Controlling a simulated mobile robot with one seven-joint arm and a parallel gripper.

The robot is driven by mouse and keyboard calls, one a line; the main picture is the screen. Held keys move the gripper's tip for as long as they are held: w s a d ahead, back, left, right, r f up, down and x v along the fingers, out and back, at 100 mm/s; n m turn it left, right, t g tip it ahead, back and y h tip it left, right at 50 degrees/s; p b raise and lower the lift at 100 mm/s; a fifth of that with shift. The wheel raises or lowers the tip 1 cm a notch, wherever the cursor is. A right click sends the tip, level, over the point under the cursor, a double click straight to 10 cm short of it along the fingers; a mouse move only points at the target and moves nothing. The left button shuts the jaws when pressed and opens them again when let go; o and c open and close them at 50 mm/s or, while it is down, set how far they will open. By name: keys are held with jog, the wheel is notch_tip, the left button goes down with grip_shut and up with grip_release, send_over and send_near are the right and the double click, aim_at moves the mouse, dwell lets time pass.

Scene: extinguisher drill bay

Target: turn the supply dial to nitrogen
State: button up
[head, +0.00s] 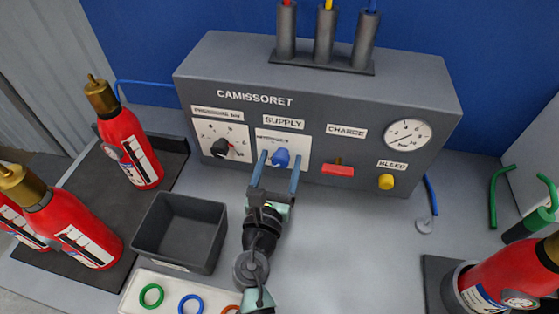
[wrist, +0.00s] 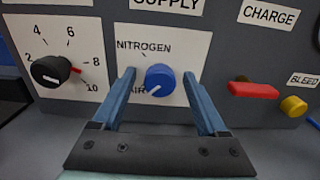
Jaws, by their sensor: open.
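The supply dial is a blue knob (wrist: 160,79) on a white plate (wrist: 181,45) marked NITROGEN at the upper left and AIR at the lower left. In the wrist view its white pointer mark points down and left, toward AIR. In the head view the knob (head: 281,158) sits under the SUPPLY label on the grey CAMISSORET panel (head: 330,95). My gripper (head: 277,160) is open, with its two blue fingers pointing at the panel. In the wrist view the fingers (wrist: 160,80) stand left and right of the knob, with visible gaps. I cannot tell how far they reach around it.
A black pressure knob (wrist: 50,71) is left of the dial; a red charge lever (wrist: 253,89) and yellow bleed knob (wrist: 293,106) are right. A dark bin (head: 181,232) stands left of my arm. Red extinguishers (head: 130,148) stand at left and right. Bench right of my arm is mostly clear.

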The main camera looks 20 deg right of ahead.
jog(key=shift+w+d, duration=0.1)
grip_shut()
dwell(0.4)
jog(key=shift+m, duration=0.4)
jog(key=m+b, duration=0.2)
jog(key=m, duration=0.2)
jog(key=shift+f, duration=0.15)
jog(key=m+b, duration=0.2)
jog(key=m, duration=0.2)
jog(key=shift+m+b, duration=0.3)
jog(key=m+b, duration=0.2)
jog(key=m, duration=0.2)
jog(key=shift+f, duration=0.1)
jog(key=m+b, duration=0.2)
jog(key=m, duration=0.2)
jog(key=shift+b, duration=0.4)
jog(key=shift+m, duration=0.4)
